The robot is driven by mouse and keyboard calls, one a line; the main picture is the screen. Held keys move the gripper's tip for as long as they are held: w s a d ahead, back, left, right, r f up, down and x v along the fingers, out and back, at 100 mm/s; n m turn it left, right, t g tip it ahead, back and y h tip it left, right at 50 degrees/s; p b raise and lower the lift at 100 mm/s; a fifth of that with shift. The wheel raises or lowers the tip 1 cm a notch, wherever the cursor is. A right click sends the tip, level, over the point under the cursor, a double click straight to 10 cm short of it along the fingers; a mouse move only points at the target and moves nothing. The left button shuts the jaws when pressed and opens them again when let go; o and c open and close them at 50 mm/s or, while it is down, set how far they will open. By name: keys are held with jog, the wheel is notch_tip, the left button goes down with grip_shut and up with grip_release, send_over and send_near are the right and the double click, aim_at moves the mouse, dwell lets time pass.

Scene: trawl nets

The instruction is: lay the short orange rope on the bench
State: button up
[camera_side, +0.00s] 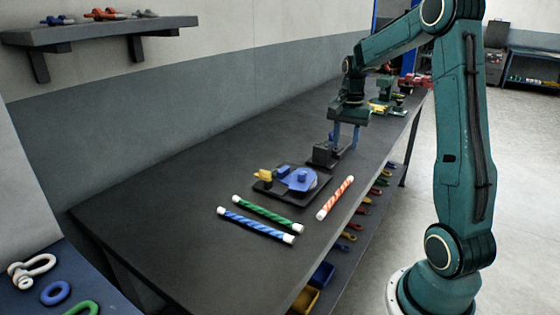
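The short orange rope (336,198), orange and white striped with white ends, lies on the dark bench (180,180) near its right edge. My gripper (345,148) is over the bench farther back, beyond the rope and apart from it. Its two blue fingers point down with a gap between them, and I see nothing held there. The fingertips are close to a dark block (322,154); I cannot tell whether they touch it.
A green rope (268,214) and a blue rope (255,225) lie left of the orange one. Green and yellow tools (382,106) stand at the back. The front left bench is clear.

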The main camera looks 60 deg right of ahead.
jog(key=s+a+r+n+t, duration=0.1)
jog(key=a+r+n, duration=0.3)
jog(key=a, duration=0.4)
jog(key=s+a+r+n+t, duration=0.1)
jog(key=s+a+r+n, duration=0.2)
jog(key=a, duration=0.6)
jog(key=s+a+r+n+t, duration=0.1)
jog(key=s+a+n+t, duration=0.2)
jog(key=s+a+n, duration=0.6)
jog(key=a, duration=0.3)
jog(key=shift+s+r, duration=0.15)
jog(key=shift+s, duration=0.2)
